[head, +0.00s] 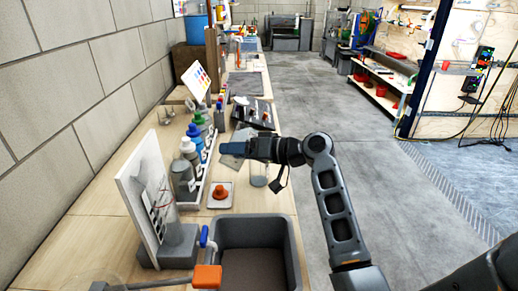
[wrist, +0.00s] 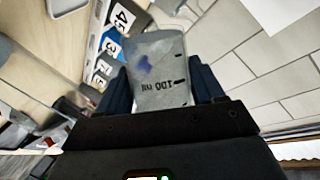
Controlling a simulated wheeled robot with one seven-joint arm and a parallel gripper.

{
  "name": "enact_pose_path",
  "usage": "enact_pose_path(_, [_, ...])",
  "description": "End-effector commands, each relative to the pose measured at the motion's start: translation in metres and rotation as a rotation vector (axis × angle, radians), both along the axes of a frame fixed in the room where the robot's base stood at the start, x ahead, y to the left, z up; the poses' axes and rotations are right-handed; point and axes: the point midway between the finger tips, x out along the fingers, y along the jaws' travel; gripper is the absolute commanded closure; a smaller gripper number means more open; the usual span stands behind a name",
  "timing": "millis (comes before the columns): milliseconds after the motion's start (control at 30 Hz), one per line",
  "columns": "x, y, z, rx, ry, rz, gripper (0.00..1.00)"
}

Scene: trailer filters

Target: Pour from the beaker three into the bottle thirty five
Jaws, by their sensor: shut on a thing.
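My gripper (head: 230,149) is over the bench, to the right of the bottle row. It is shut on a clear beaker (wrist: 158,75) marked "100 ml", seen between the two fingers (wrist: 160,70) in the wrist view. The beaker looks tilted in the head view (head: 232,161). A bluish patch shows through its wall; I cannot tell whether that is its contents. Several bottles with coloured caps (head: 188,160) stand in a rack along the wall side. Number labels (wrist: 113,42) show in the wrist view, one reading 45. I cannot tell which bottle is thirty five.
A clear vessel (head: 258,175) stands on the bench below my gripper. The floor at right is clear.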

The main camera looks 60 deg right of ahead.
Motion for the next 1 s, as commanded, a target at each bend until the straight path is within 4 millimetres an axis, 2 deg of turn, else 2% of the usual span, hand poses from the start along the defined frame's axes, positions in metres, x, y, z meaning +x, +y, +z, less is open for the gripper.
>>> enact_pose_path(600, [0.0,-0.0001,0.0058,0.066,-0.019,0.0,0.77])
enact_pose_path(1000, [0.0003,0.0009,-0.0011,0.108,-0.03,0.0,0.77])
